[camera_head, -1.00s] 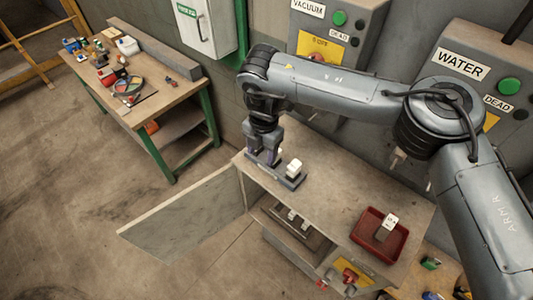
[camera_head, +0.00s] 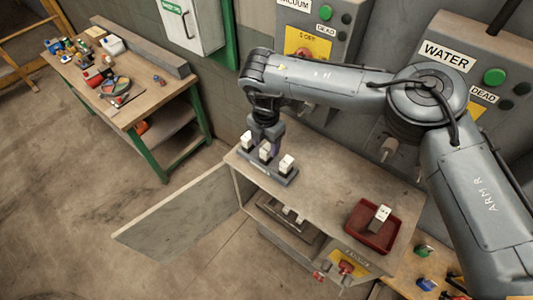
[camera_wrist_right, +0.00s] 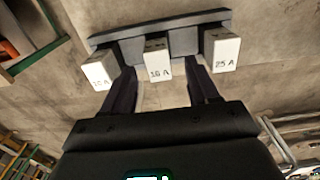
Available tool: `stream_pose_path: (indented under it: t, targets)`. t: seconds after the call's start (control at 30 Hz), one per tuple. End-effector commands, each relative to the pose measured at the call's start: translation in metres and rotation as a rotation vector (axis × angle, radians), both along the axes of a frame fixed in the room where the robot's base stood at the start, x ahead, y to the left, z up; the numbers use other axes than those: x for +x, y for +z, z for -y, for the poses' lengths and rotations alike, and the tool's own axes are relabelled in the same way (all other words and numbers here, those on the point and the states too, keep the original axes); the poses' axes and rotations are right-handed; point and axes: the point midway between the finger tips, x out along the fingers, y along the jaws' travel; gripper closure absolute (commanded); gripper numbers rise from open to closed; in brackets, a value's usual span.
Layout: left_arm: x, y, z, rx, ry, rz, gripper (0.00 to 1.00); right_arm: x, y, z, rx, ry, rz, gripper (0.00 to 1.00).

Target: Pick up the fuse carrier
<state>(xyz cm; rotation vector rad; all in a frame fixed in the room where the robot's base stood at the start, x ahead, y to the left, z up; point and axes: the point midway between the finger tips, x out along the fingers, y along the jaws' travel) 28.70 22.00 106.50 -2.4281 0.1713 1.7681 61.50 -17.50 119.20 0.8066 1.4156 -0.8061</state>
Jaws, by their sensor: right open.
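Three white fuse carriers stand in a row on a dark rack (camera_head: 282,180) on the cabinet top: a left one (camera_head: 247,140), a middle one (camera_head: 265,152) and a right one (camera_head: 287,164). In the right wrist view the left label is hard to read, the middle carrier (camera_wrist_right: 158,60) seems to read 16 A, and the right one (camera_wrist_right: 221,49) reads 25 A. My right gripper (camera_wrist_right: 163,84) is open, its fingers on either side of the middle carrier in that view; I cannot tell whether they touch it. Another white block (camera_head: 380,214) lies in a red tray. My left gripper is not in view.
The red tray (camera_head: 357,234) sits at the right of the cabinet top (camera_head: 325,178). The cabinet's door (camera_head: 175,225) hangs open to the left. A cluttered workbench (camera_head: 150,100) stands at the left. Control boxes are on the wall behind.

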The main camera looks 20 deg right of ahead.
Motion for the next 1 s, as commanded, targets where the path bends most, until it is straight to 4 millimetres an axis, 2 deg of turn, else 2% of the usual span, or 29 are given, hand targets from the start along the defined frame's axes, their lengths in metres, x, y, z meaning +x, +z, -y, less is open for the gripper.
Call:
stream_pose_path:
  t: [0.17, 0.33, 0.67, 1.0]
  targets:
    - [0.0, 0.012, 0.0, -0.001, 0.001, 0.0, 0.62, 0.002, -0.021, 0.003, -0.003, 0.0, -0.003, 0.4]
    - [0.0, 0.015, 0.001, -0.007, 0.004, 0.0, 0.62, 0.002, -0.04, 0.003, -0.002, 0.0, -0.003, 0.4]
    - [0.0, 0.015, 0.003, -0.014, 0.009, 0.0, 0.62, 0.003, -0.046, 0.003, -0.001, 0.0, -0.001, 0.4]
    - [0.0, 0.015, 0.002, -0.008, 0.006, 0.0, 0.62, 0.003, -0.046, 0.003, -0.001, 0.0, -0.001, 0.91]
